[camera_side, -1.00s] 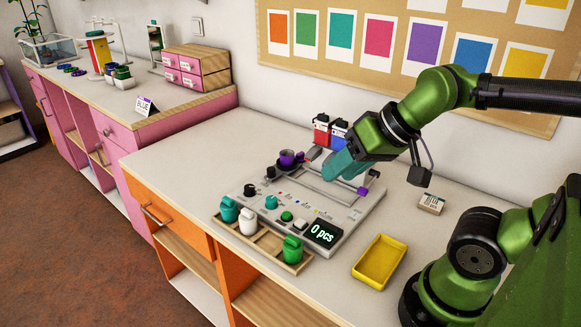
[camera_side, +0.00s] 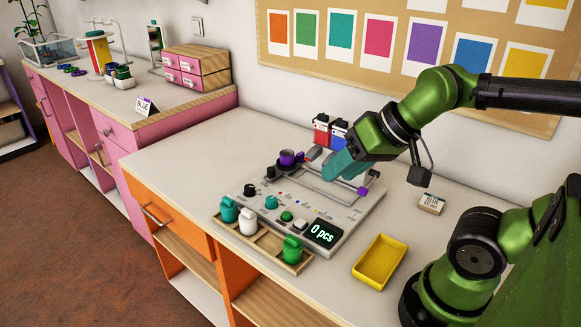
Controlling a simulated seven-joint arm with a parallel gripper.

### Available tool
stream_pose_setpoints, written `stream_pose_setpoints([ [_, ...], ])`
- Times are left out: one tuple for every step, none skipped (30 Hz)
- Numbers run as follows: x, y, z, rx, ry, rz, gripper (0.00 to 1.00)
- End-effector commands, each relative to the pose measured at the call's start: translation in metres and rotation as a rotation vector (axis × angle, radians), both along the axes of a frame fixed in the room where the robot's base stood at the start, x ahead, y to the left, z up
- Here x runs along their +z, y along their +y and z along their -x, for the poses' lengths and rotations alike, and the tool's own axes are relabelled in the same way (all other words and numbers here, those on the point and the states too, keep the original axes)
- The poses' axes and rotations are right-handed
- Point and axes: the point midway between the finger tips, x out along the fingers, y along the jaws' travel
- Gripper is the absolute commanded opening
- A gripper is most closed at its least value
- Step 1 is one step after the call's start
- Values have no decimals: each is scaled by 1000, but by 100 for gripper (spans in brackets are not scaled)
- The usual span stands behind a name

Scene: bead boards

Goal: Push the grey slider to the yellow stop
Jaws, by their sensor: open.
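The bead board (camera_side: 336,221) is a light grey panel with a display reading "0 pcs". A rail runs along its back edge. A small grey block (camera_side: 313,154), which looks like the slider, sits at the rail's left part, just left of my gripper. Purple pieces show beside it (camera_side: 299,159) and at the rail's right end (camera_side: 362,190). My gripper (camera_side: 332,174) has teal fingers and is open, low over the rail to the right of the grey block. I cannot tell if they touch. The fingers hide part of the rail. I see no yellow stop on the board.
A purple cup (camera_side: 287,158) stands at the board's back left. Red and blue containers (camera_side: 322,132) stand behind. A wooden tray (camera_side: 265,245) with green, teal and white jars is in front. A yellow tray (camera_side: 379,262) and small box (camera_side: 432,204) lie right. The table's left is clear.

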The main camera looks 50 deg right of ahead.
Motion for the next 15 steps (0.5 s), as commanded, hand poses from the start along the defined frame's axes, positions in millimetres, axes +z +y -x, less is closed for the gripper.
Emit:
stream_pose_setpoints([
  [0, 0, 0, 0, 0, 0, 43],
  [0, 0, 0, 0, 0, 0, 43],
  [0, 0, 0, 0, 0, 0, 43],
  [0, 0, 0, 0, 0, 0, 46],
  [0, 0, 0, 2, 0, 0, 50],
  [-2, 1, 0, 5, 7, 0, 52],
  [-4, 2, -1, 9, 17, -1, 52],
  [-7, 3, -1, 12, 31, -2, 52],
  [-11, 3, -4, 14, 54, -7, 52],
  [-13, 3, -8, 14, 70, -10, 52],
  [-15, 2, -13, 14, 88, -14, 52],
  [-16, 0, -22, 14, 113, -16, 52],
  [-18, -2, -30, 11, 133, -17, 52],
  [-19, -4, -39, 7, 152, -17, 52],
  [-20, -8, -53, 1, 175, -13, 52],
])
